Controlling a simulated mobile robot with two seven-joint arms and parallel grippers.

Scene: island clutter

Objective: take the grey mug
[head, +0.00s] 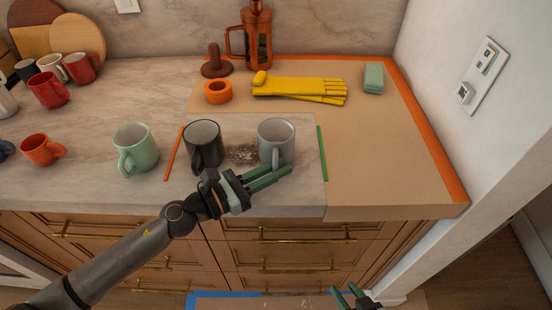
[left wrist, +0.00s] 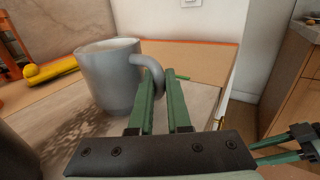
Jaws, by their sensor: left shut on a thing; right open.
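The light grey mug (head: 275,136) stands upright on the marble counter, its handle facing the front edge. It fills the left part of the left wrist view (left wrist: 104,78), with its handle on the right. My left gripper (head: 281,172) is at the handle, and in the left wrist view its green fingers (left wrist: 164,92) are shut on the handle. My right gripper (head: 348,298) is open and empty, low in front of the drawers. It also shows at the right edge of the left wrist view (left wrist: 284,146).
A dark charcoal mug (head: 204,146) stands just left of the grey mug, close to my left wrist. A mint mug (head: 135,146) is further left. A green strip (head: 322,153) lies to the right; yellow gloves (head: 298,88) and an orange tape roll (head: 218,92) lie behind.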

